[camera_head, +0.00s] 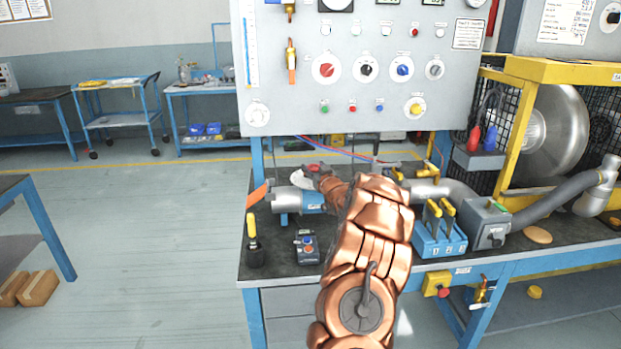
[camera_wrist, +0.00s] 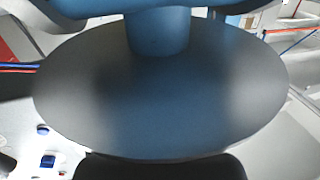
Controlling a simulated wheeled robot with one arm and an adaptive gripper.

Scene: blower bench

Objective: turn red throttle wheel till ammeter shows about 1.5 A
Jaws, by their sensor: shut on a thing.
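My gripper (camera_head: 318,177) is at the end of my copper arm, over the pipe on the bench in the head view. It is shut on a small red part there, which I take for the red throttle wheel (camera_head: 313,168); my arm and gripper hide most of it. The wrist view shows a large dark grey disc (camera_wrist: 160,100) with a blue neck, and a dark finger edge (camera_wrist: 160,168) at the bottom; the grip itself does not show. A dial (camera_head: 336,4) on the panel is cut off at the top edge; no ammeter reading is visible.
The grey panel (camera_head: 285,85) with knobs stands behind the bench (camera_head: 275,262). A control box with buttons (camera_head: 307,247) and a blue unit with yellow levers (camera_head: 440,243) flank my arm. A yellow-framed blower (camera_head: 560,122) stands at right.

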